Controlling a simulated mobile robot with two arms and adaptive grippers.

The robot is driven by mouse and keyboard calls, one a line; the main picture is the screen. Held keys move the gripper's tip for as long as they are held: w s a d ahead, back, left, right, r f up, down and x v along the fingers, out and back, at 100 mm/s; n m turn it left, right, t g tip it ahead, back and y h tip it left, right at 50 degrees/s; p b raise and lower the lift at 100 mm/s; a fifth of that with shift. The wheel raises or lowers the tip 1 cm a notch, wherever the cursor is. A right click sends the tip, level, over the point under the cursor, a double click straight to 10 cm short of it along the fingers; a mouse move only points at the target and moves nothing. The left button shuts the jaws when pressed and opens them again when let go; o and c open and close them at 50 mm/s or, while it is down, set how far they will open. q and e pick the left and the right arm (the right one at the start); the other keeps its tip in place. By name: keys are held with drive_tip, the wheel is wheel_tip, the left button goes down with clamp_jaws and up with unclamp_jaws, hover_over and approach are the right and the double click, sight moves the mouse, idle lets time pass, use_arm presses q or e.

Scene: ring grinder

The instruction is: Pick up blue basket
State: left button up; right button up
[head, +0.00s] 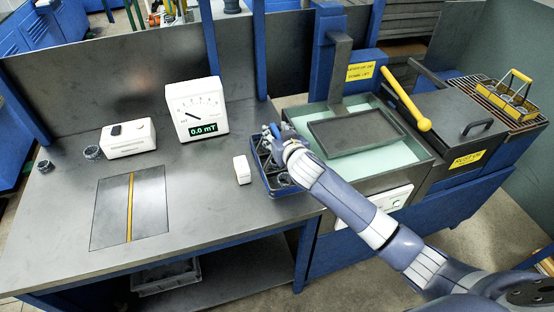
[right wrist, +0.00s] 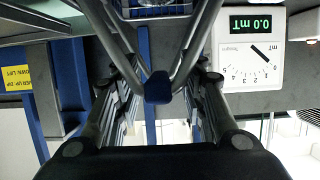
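The blue basket (head: 259,174) stands on the right edge of the grey worktable, with dark ring-like parts inside. My right gripper (head: 277,143) is over it and hides part of it. In the right wrist view the basket's blue handle grip (right wrist: 158,87) lies between the two fingers of my right gripper (right wrist: 160,92). The fingers stand apart, with a gap visible on each side of the grip. The basket's wire body (right wrist: 155,9) shows at the top of that view. My left gripper is not in view.
A small white box (head: 242,169) stands just left of the basket. A meter reading 0.0 mT (head: 196,108) is behind it. A liquid-filled tank (head: 400,150) is to the right. A yellow-handled basket (head: 512,100) sits on a grate at far right. The table's front middle is clear.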

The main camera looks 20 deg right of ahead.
clamp_jaws()
